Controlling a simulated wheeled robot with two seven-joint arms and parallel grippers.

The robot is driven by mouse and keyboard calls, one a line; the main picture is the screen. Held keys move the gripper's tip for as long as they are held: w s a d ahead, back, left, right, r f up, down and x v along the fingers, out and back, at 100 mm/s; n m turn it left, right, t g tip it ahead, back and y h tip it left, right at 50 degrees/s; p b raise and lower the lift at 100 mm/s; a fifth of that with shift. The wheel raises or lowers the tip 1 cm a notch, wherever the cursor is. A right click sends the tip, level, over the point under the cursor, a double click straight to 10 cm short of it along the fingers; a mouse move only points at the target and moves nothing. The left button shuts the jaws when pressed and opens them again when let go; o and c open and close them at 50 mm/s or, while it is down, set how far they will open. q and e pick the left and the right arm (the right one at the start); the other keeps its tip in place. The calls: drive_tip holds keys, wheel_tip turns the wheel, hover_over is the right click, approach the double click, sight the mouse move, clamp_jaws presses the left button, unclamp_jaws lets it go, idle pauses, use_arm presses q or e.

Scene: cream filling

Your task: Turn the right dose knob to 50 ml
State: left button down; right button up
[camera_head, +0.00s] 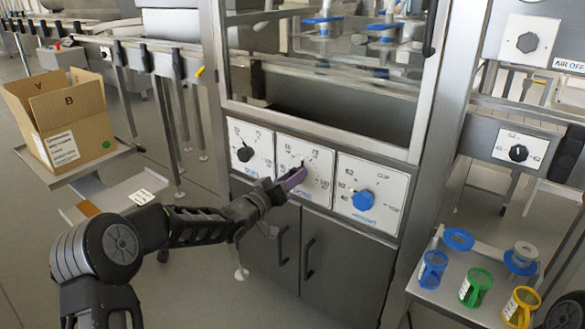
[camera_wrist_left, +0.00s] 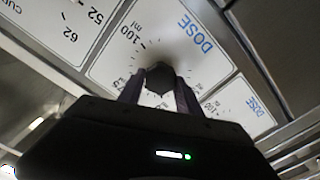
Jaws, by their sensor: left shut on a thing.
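The right dose knob (camera_wrist_left: 160,78) is dark and sits on the middle white dial panel (camera_head: 318,196) of the machine front. My left gripper (camera_head: 294,179) reaches this panel from the left and is shut on the knob. In the left wrist view the knob is between the two fingers (camera_wrist_left: 160,92). The marks 100 and 75 show around the dial there. The fingers cover much of the knob, so I cannot tell which mark its pointer meets. My right gripper is not visible.
The left dose knob (camera_head: 245,154) is on the panel to the left. A blue knob (camera_head: 363,200) is on the cup panel to the right. Grey cabinet doors with handles are below. A side table (camera_head: 440,293) at right holds coloured cup holders. A cardboard box (camera_head: 75,120) stands at left.

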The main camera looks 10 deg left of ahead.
use_arm(q)
drive_tip(key=shift+a+f+n+p, duration=0.1)
drive_tip(key=shift+n+p, duration=2.35)
drive_tip(key=shift+n, duration=1.95)
drive_tip(key=c, duration=0.8)
unclamp_jaws()
drive_tip(key=shift+s, duration=0.1)
drive_tip(key=p+v, duration=0.1)
drive_tip(key=v, duration=0.6)
drive_tip(key=shift+s+a, duration=0.1)
drive_tip(key=shift+s, duration=0.15)
